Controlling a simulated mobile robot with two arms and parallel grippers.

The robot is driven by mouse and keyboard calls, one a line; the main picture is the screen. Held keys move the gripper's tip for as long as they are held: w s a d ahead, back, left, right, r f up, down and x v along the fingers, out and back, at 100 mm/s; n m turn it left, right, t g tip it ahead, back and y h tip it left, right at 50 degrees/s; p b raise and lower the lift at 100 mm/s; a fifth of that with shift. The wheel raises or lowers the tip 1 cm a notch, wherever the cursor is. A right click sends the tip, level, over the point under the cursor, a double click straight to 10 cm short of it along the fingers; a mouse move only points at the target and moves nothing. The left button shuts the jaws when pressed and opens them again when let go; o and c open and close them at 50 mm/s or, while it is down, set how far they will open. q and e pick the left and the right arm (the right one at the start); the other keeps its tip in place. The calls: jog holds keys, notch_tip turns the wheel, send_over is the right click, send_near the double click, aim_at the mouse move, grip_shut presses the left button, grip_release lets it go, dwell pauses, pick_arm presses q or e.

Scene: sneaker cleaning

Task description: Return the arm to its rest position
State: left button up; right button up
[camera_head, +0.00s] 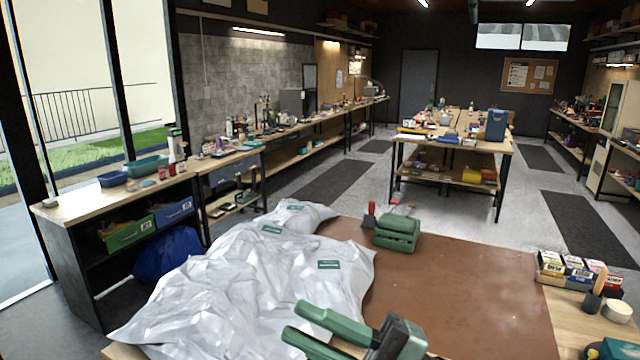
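My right gripper (294,320) is at the bottom middle of the head view, with its two green fingers pointing left. A gap shows between the fingers, and nothing is seen held in it. It is in front of crumpled white sheeting or bags (235,275) with small green labels; I cannot tell whether it touches them. My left gripper is not in view. No sneaker can be made out.
A brown mat (465,290) covers the near table, mostly clear at its middle. A green box-like object (397,232) stands at its back. Small boxes (575,268) and a white round container (617,311) stand at right. A workbench (85,205) stands at left.

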jog(key=w+d+f+m+t+h, duration=0.2)
jog(key=w+d+m+t+h, duration=0.2)
jog(key=d+m+t+h, duration=0.5)
jog(key=w+d+f+m+t+h, duration=0.2)
jog(key=w+d+m+t+h, duration=0.4)
jog(key=m, duration=0.5)
jog(key=s+d+f+m+g+h, duration=0.2)
jog(key=d+f+m+g+h, duration=0.15)
jog(key=f, duration=0.55)
jog(key=s+d+f+m+g+h, duration=0.2)
jog(key=d+f+m+h, duration=0.15)
jog(key=f, duration=0.45)
jog(key=s+f+g, duration=1.1)
jog(key=s+f, duration=0.6)
jog(key=s, duration=0.4)
notch_tip(320, 180, down, 31)
jog(key=s+g+b, duration=0.2)
jog(key=b, duration=0.4)
jog(key=s+d+f+b, duration=0.1)
jog(key=s+f+b, duration=0.1)
jog(key=s+f, duration=0.6)
jog(key=s+d+f+b, duration=0.1)
jog(key=s+f+b, duration=0.1)
jog(key=s+f, duration=0.7)
notch_tip(320, 180, down, 5)
jog(key=shift+s+d+r+g, duration=0.15)
jog(key=shift+d+r+g, duration=0.05)
jog(key=shift+d+g, duration=0.2)
